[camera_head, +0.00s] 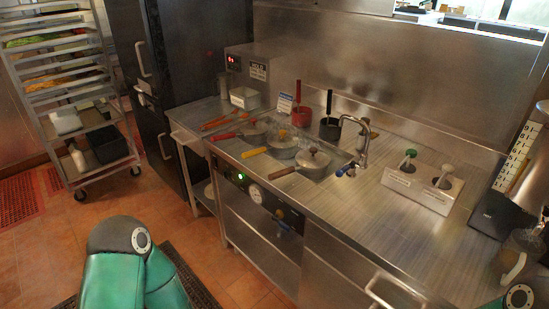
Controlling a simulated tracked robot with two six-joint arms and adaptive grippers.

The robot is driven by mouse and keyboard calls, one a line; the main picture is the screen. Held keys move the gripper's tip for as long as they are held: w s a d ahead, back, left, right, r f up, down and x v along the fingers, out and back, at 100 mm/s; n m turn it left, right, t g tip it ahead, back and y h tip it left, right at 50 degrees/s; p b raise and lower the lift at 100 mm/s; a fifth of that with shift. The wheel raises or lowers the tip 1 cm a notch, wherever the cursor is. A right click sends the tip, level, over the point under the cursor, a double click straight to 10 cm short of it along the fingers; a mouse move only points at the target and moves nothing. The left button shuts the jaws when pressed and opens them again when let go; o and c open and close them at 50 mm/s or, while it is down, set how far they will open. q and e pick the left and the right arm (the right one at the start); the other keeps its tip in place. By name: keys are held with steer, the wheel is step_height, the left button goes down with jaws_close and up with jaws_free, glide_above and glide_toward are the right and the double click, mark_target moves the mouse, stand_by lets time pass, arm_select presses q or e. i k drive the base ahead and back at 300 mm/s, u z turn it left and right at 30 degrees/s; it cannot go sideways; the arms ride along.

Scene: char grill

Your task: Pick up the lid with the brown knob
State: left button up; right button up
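Three lidded pans with coloured handles sit in a row in the steam well of the steel counter. The nearest pan has a brown handle (285,172) and a grey metal lid (316,162) with a small knob (313,150) on top that looks brownish. The middle pan has a yellow handle and its own lid (283,143). The farthest has a red handle and a lid (253,129). The knob colours are too small to tell surely. Neither gripper is in view.
A faucet (364,143) rises just right of the pans. Two ladles in containers, one red (301,117), stand behind them. A dispenser box with two pumps (423,188) is farther right. The counter front (400,245) is clear. A tray rack (88,120) stands left.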

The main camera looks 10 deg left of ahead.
mark_target(311, 158)
steer(key=u, duration=0.05)
steer(key=i, duration=0.25)
steer(key=u, duration=2.55)
steer(key=k, duration=1.05)
steer(key=z, duration=1.05)
steer(key=i, duration=1.5)
steer(key=z, duration=0.3)
